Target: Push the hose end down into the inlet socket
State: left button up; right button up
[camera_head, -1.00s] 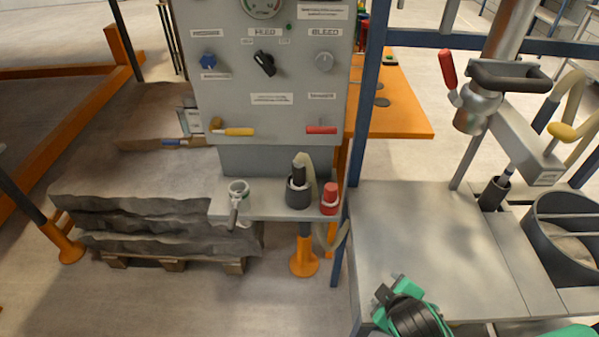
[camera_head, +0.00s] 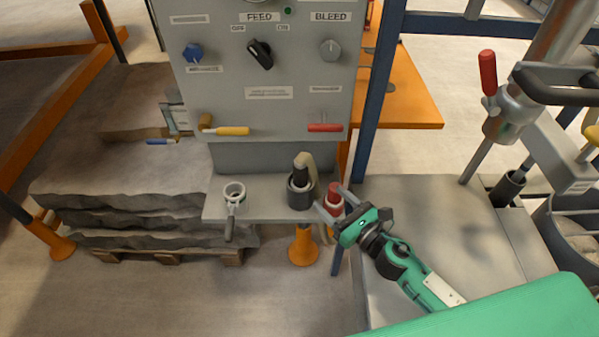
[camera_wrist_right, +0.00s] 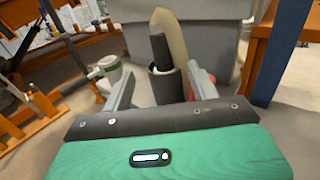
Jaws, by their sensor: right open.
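The hose end (camera_head: 301,172) is a black cylinder with a beige hose, standing upright in a dark round cup (camera_head: 299,196) on the grey shelf. My right gripper (camera_head: 333,203) is open at the shelf's right end, near a red-topped piece (camera_head: 334,191). In the right wrist view, the hose end (camera_wrist_right: 161,50) and cup (camera_wrist_right: 165,86) appear beyond and between the open fingers (camera_wrist_right: 158,88), apparently not held. My left gripper is not in view.
The grey panel (camera_head: 270,95) with knobs rises behind the shelf (camera_head: 264,210). Its yellow (camera_head: 232,131) and red (camera_head: 324,128) handles stick out above. A blue post (camera_head: 375,105) stands close on the right. A grey worktop (camera_head: 440,230) lies under my right arm.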

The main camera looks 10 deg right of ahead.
aim_at(305, 176)
jog(key=p+x, duration=0.2)
jog(key=x, duration=0.5)
jog(key=shift+r, duration=0.15)
jog(key=shift+w+a, duration=0.3)
jog(key=shift+w, duration=0.3)
jog(key=x, duration=0.1)
jog(key=p+x, duration=0.1)
jog(key=x, duration=0.1)
jog(key=p+x, duration=0.1)
jog(key=x, duration=0.1)
jog(key=shift+d+f, duration=0.15)
jog(key=shift+f, duration=0.25)
jog(key=c, duration=1)
jog(key=shift+c, duration=1.3)
jog(key=shift+s+r, duration=0.1)
